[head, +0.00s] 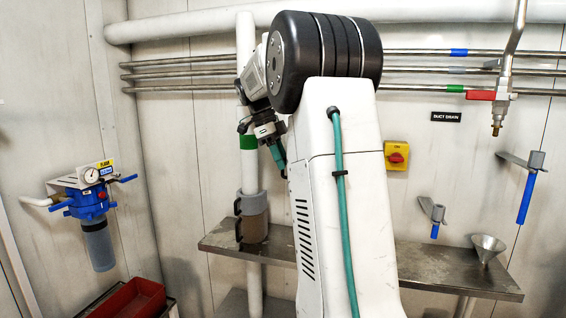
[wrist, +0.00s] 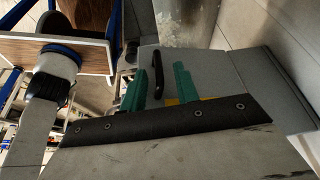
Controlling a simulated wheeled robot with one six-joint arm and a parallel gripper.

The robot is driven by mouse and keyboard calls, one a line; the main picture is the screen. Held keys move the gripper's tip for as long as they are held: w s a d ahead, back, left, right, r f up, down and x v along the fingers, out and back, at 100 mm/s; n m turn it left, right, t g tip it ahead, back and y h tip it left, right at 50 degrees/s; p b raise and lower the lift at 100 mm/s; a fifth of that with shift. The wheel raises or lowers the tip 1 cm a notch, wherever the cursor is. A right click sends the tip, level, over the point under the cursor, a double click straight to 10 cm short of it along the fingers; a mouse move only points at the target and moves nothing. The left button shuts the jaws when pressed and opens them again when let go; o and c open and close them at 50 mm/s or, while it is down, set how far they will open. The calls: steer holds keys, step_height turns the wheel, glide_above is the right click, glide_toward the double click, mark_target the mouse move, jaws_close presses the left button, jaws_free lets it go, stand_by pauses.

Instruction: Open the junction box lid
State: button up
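In the wrist view, a grey box-like surface (wrist: 225,68), which looks like the junction box lid, lies beyond my gripper (wrist: 157,76). A black bar handle (wrist: 157,68) stands on it, seen in the gap between my two teal fingers. The fingers are apart and nothing shows between them that they grip. I cannot tell how far the handle is from the fingertips. A yellow patch shows behind the fingers, partly hidden. The lid looks shut. In the head view my gripper (head: 279,155) points down beside the white pipe; no junction box is visible there, and my arm hides the middle.
In the head view, a steel shelf (head: 420,268) carries a funnel (head: 487,248). A blue filter (head: 92,207) with a gauge hangs at the left, above a red tray (head: 132,298).

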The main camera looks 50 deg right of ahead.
steer(key=v, duration=0.6)
steer(key=shift+r, duration=0.3)
steer(key=shift+w, duration=0.1)
